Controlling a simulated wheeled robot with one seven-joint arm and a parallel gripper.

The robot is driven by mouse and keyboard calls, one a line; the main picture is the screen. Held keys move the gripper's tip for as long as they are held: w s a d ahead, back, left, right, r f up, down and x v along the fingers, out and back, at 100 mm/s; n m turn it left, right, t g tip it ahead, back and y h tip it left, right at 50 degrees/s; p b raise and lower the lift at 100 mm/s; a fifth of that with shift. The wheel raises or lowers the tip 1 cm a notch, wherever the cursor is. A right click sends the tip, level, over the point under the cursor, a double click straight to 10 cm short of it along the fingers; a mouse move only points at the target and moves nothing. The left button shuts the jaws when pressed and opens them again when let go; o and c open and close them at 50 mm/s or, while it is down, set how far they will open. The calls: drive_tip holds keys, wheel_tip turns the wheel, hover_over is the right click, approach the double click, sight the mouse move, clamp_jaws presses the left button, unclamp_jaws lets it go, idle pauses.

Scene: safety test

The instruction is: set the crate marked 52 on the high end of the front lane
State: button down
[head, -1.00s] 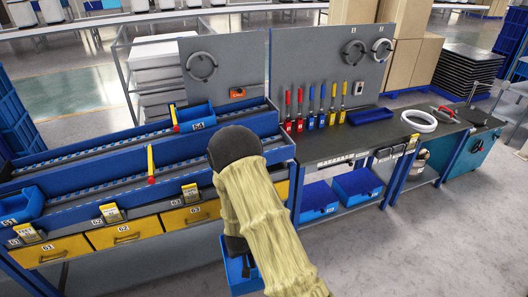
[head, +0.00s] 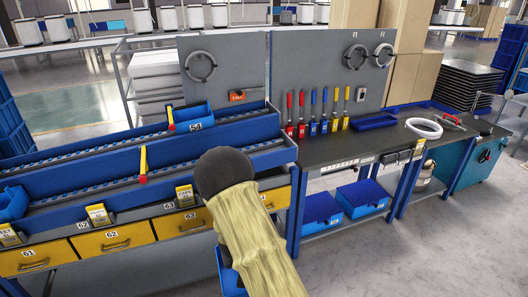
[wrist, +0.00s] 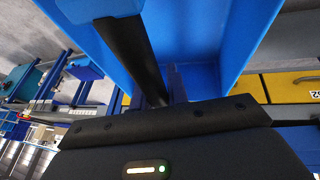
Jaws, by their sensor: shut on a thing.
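A blue crate (head: 231,279) hangs low in front of the yellow drawers in the head view, mostly hidden by my arm. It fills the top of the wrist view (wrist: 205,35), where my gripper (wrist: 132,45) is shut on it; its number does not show. The front lane (head: 95,192) is a blue-sided roller track running left to right, with a yellow-handled piece (head: 143,165) across it. My arm covers part of its right end. Another blue crate (head: 12,205) sits at its left end.
A crate marked 54 (head: 192,118) sits in the rear lane. Yellow drawers (head: 117,238) lie under the front lane. A workbench (head: 340,150) with hand tools stands to the right, with blue bins (head: 320,214) on its lower shelf. Open floor lies at lower right.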

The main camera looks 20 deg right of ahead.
drive_tip(key=s+f, duration=0.1)
drive_tip(key=f, duration=0.2)
drive_tip(key=s+f, duration=0.1)
drive_tip(key=f, duration=0.3)
drive_tip(key=s+d+f, duration=0.1)
drive_tip(key=f, duration=0.3)
drive_tip(key=shift+s+f, duration=0.15)
drive_tip(key=shift+s, duration=0.15)
drive_tip(key=s+f, duration=0.4)
drive_tip(key=f, duration=0.3)
drive_tip(key=shift+s+a+f, duration=0.15)
drive_tip(key=shift+a, duration=0.25)
drive_tip(key=shift+a, duration=0.2)
